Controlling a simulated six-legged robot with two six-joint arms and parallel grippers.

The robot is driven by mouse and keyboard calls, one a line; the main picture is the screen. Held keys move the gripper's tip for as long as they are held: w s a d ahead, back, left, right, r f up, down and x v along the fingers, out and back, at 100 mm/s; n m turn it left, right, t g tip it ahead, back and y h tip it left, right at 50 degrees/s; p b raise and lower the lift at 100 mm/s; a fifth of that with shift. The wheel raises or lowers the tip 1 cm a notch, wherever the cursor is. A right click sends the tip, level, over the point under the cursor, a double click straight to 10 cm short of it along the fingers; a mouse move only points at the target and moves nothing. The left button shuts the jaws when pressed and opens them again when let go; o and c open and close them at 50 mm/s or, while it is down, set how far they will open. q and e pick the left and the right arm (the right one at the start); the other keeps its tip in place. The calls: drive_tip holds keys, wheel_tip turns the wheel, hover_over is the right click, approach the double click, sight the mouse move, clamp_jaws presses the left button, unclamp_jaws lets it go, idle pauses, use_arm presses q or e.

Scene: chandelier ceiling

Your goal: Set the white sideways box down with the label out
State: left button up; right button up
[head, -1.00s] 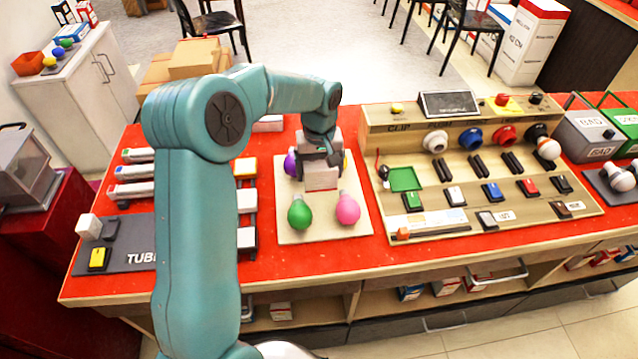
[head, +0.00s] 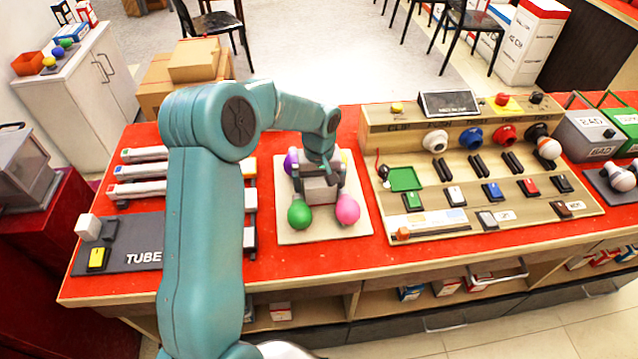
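A small white box (head: 320,190) is at the middle of the cream mat (head: 338,228), among coloured bulbs. My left gripper (head: 319,180) is over it, pointing down, with a dark finger at each side of the box. I cannot tell whether the fingers press on it or stand slightly apart, or whether its underside touches the mat. No label can be made out on its near face. My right gripper is out of view.
A green bulb (head: 300,213) and a pink bulb (head: 347,209) stand close in front of the box. A purple bulb (head: 290,160) is behind left. A wooden panel (head: 480,225) with switches stands to the right. White tubes (head: 140,171) lie left of my arm.

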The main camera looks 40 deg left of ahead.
use_arm(q)
drive_tip(key=shift+s+r, duration=0.1)
drive_tip(key=shift+r, duration=0.3)
wheel_tip(320, 180, up, 11)
drive_tip(key=shift+f, duration=0.1)
drive_tip(key=shift+r, duration=0.4)
wheel_tip(320, 180, up, 8)
drive_tip(key=p, duration=0.7)
drive_tip(key=f, duration=1)
drive_tip(key=shift+s+f, duration=0.25)
drive_tip(key=shift+f, duration=0.45)
drive_tip(key=f, duration=0.1)
drive_tip(key=f+p, duration=0.1)
drive_tip(key=f, duration=0.2)
drive_tip(key=shift+w+f+p, duration=0.25)
drive_tip(key=shift+w+p, duration=0.05)
drive_tip(key=shift+w, duration=0.05)
drive_tip(key=shift+a+f, duration=0.1)
drive_tip(key=shift+f, duration=0.4)
drive_tip(key=c, duration=1)
drive_tip(key=shift+c, duration=0.2)
drive_tip(key=shift+r, duration=0.15)
